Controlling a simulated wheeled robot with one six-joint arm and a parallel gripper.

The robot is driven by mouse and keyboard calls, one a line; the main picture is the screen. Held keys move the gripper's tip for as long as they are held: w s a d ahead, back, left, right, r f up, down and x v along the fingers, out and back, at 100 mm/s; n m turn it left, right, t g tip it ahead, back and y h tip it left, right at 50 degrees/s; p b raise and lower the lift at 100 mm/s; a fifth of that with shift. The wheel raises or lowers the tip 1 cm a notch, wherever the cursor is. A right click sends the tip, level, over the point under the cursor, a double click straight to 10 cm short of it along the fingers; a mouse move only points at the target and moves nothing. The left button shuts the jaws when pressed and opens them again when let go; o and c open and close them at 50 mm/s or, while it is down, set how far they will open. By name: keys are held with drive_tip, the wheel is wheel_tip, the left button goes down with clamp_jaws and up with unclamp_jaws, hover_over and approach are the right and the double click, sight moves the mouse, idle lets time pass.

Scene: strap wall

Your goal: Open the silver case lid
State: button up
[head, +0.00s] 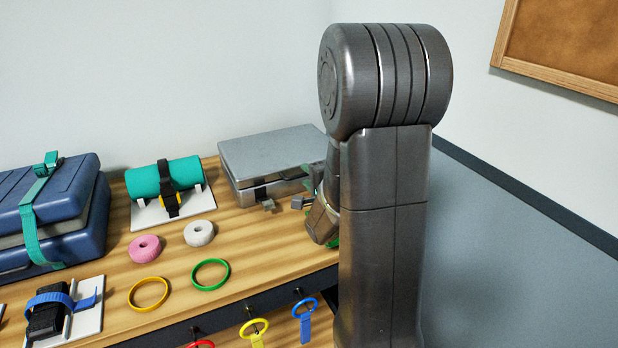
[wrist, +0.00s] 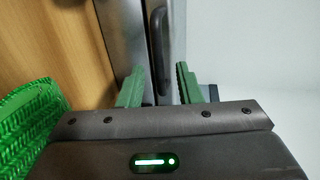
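Whether a finger touches the case I cannot tell. In the head view my arm hides the case's right end and most of my gripper (head: 318,212).
A green woven thing (wrist: 28,115) lies close left of my gripper in the wrist view. White (head: 199,233) and pink (head: 145,249) rings, a teal roll (head: 165,178) and a blue strapped case (head: 62,205) stand left. Colored tags (head: 305,320) hang along the front edge.

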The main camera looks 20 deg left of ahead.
clamp_jaws()
drive_tip(key=shift+r, duration=0.1)
